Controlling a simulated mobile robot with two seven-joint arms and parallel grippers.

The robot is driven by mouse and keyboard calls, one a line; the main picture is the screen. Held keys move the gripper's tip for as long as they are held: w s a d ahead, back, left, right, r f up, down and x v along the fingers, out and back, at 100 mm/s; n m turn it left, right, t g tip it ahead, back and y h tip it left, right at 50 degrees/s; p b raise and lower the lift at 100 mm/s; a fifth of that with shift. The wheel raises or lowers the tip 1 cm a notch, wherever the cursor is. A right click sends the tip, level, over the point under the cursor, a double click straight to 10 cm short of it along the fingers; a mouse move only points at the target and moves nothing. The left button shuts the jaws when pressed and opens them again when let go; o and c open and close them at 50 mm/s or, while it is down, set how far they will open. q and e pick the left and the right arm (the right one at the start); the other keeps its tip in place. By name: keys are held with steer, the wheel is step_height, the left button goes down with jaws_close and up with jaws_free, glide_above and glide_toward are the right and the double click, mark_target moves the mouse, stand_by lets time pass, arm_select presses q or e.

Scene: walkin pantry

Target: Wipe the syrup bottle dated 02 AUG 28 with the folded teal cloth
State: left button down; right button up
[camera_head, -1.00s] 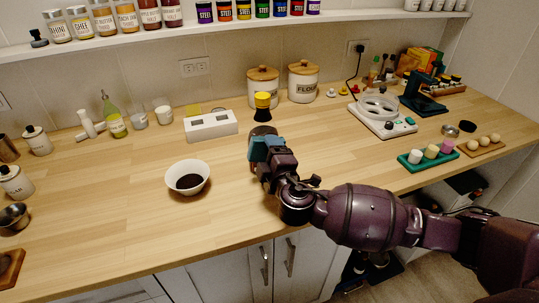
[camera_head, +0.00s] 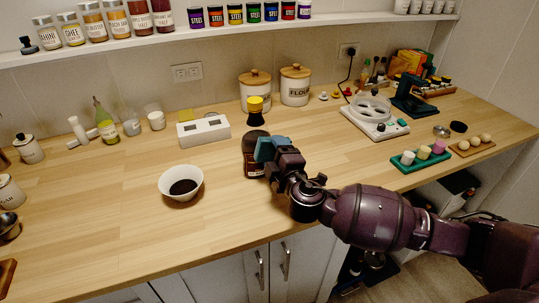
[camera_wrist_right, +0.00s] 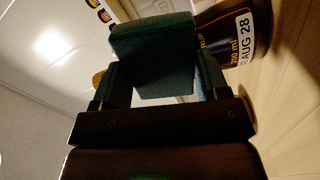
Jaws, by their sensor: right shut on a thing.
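The syrup bottle (camera_head: 253,166) is dark with a dark cap and stands upright on the counter. In the right wrist view the bottle (camera_wrist_right: 215,40) shows at the upper right, its white label reading "AUG 28"; the day is partly cut off. My right gripper (camera_head: 272,152) is shut on the folded teal cloth (camera_head: 265,148), just right of the bottle and covering part of it. The cloth (camera_wrist_right: 152,50) fills the space between the fingers in the wrist view. It is close beside the bottle; I cannot tell whether they touch. My left gripper is not in view.
A white bowl (camera_head: 181,184) with dark contents stands left of the bottle. A yellow-capped dark container (camera_head: 255,110) and a white box (camera_head: 204,131) stand behind. A kitchen scale (camera_head: 375,118) and a green tray (camera_head: 420,161) are to the right. The front counter is clear.

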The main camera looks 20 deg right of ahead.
mark_target(261, 156)
steer(key=shift+w+a, duration=0.1)
steer(key=shift+a, duration=1.7)
steer(key=shift+s+p, duration=0.3)
steer(key=shift+s, duration=0.7)
steer(key=shift+s+d+p, duration=0.1)
steer(key=shift+s+p, duration=0.55)
steer(key=shift+s, duration=1.4)
